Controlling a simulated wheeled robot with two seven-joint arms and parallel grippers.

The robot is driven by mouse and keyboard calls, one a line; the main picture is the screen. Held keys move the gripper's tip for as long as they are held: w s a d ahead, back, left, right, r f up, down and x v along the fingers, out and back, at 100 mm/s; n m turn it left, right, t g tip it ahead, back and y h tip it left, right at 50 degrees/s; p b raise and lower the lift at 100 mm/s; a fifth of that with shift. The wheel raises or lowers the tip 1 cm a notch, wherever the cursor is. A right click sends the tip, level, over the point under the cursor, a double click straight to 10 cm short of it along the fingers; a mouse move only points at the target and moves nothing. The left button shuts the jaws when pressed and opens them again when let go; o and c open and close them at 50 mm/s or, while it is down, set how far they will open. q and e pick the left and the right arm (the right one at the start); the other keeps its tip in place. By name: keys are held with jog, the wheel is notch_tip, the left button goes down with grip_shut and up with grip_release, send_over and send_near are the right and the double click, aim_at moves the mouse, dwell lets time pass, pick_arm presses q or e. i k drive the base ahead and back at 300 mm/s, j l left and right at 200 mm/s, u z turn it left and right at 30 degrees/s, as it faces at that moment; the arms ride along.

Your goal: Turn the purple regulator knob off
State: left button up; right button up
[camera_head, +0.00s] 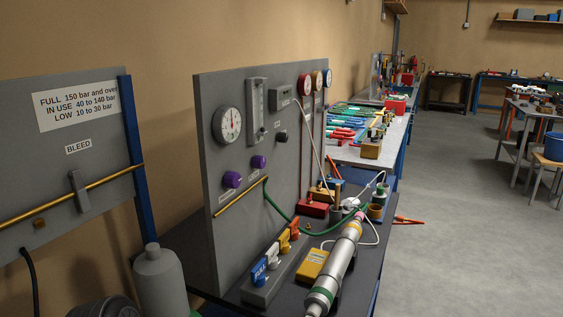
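Two purple knobs stick out from the upright grey panel. The left purple knob (232,179) sits lower and nearer to me, beneath a round white gauge (227,124). The right purple knob (258,162) sits a little higher and farther along, below a vertical flow meter (256,110). Small white labels are beside the knobs, too small to read. I cannot tell which knob is the regulator or how far either is turned. Neither of my grippers is in view, and nothing touches the knobs.
On the dark bench, a silver cylinder (335,265) lies in front of blue, white, orange and yellow levers (276,249). A green hose (285,217) and a yellow box (312,264) are near. A grey bottle (161,278) stands left of the panel.

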aim_at(232, 178)
jog(key=i+l+u, duration=0.25)
jog(key=l, duration=1.3)
jog(key=l+u, duration=0.25)
jog(key=l, duration=1.3)
